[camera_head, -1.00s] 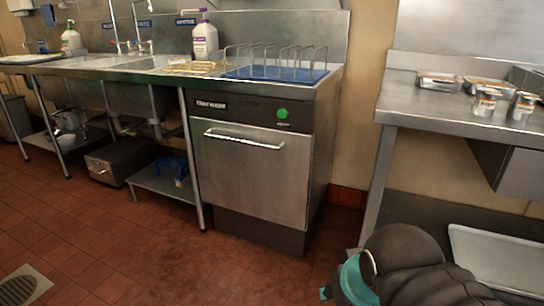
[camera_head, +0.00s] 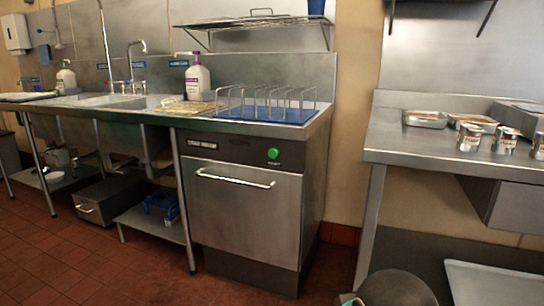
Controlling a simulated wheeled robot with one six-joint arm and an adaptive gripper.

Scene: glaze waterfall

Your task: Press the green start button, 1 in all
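The green start button (camera_head: 273,153) is a round, bright green disc on the dark upper panel of the dishwasher (camera_head: 245,210). It sits towards the panel's right end, above the steel door with its horizontal bar handle (camera_head: 235,179). The door looks shut. Nothing covers the button. A dark rounded part of my arm shows at the bottom edge, right of centre, with a bit of teal beside it. My gripper's fingers are not in view.
A blue mat with a wire rack (camera_head: 267,107) lies on the counter above the dishwasher. A white bottle (camera_head: 197,80) stands left of it. At right a steel table (camera_head: 395,143) holds tins and trays. Red tiled floor (camera_head: 130,270) lies open in front.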

